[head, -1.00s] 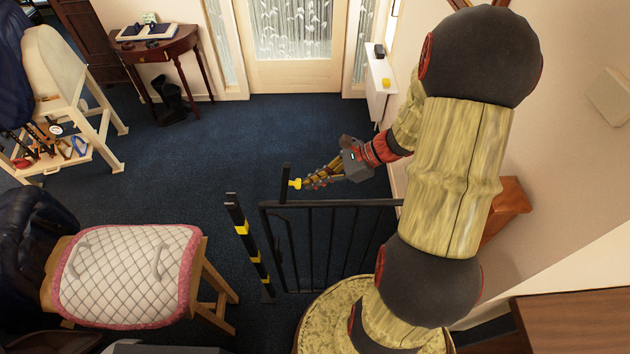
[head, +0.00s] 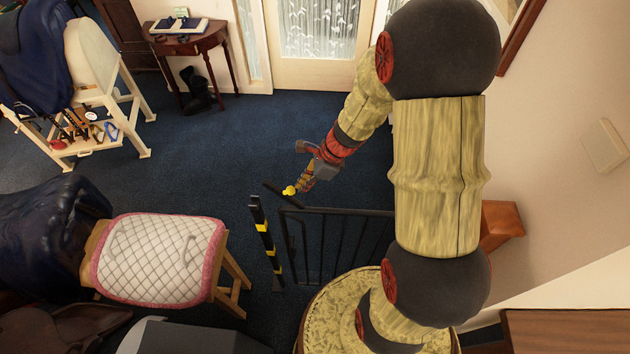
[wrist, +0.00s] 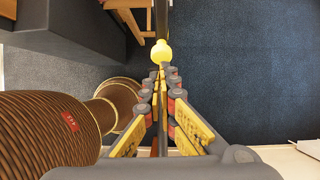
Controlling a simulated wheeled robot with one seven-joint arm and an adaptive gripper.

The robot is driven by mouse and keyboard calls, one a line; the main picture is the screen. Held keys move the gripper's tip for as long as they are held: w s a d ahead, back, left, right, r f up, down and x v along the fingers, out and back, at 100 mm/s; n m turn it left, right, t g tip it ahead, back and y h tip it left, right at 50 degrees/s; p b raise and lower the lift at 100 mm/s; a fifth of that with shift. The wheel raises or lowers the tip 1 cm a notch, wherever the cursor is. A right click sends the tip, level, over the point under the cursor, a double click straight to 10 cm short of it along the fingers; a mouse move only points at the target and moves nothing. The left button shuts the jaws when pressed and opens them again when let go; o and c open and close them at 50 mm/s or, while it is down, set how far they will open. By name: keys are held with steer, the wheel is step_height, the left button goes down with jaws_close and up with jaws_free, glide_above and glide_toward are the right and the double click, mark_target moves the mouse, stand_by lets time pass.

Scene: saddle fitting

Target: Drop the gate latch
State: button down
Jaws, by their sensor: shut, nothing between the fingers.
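The gate latch is a dark bar (head: 274,188) with a yellow knob (head: 289,190) at the free end of the black gate (head: 335,212). It slants up to the left, towards the black post with yellow bands (head: 264,240). Its tip appears above the post top, apart from it. My gripper (head: 302,187) is shut and empty, its fingertips close beside the knob. In the wrist view the knob (wrist: 161,52) is just beyond my shut fingertips (wrist: 160,74). I cannot tell whether they touch it.
A stand with a quilted white pad (head: 160,255) is left of the post. A wooden saddle rack (head: 100,80) and a small table (head: 190,40) stand at the back left. Blue carpet (head: 225,150) beyond the gate is clear. A wall is on the right.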

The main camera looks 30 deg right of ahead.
mark_target(276, 188)
steer(key=w+a, duration=0.1)
steer(key=a, duration=0.1)
steer(key=w+a+f, duration=0.1)
steer(key=w+a, duration=0.1)
steer(key=a, duration=0.1)
steer(key=w+a+f+b, duration=0.1)
steer(key=w+a, duration=0.1)
steer(key=shift+a+f, duration=0.15)
steer(key=shift+a, duration=0.05)
steer(key=shift+w+a+f+b, duration=0.3)
steer(key=shift+w+a+f, duration=0.1)
steer(key=shift+a+f, duration=0.2)
steer(key=shift+w+a+f+b, duration=0.3)
steer(key=shift+w+a+f, duration=0.05)
steer(key=shift+a+f, duration=0.25)
step_height(276, 188, up, 5)
steer(key=p, duration=0.4)
steer(key=shift+d+f, duration=0.1)
steer(key=shift+d, duration=0.05)
steer(key=w+a+r, duration=0.4)
steer(key=a+r, duration=0.1)
steer(key=r, duration=0.1)
steer(key=shift+a+r, duration=0.2)
steer(key=shift+a, duration=0.05)
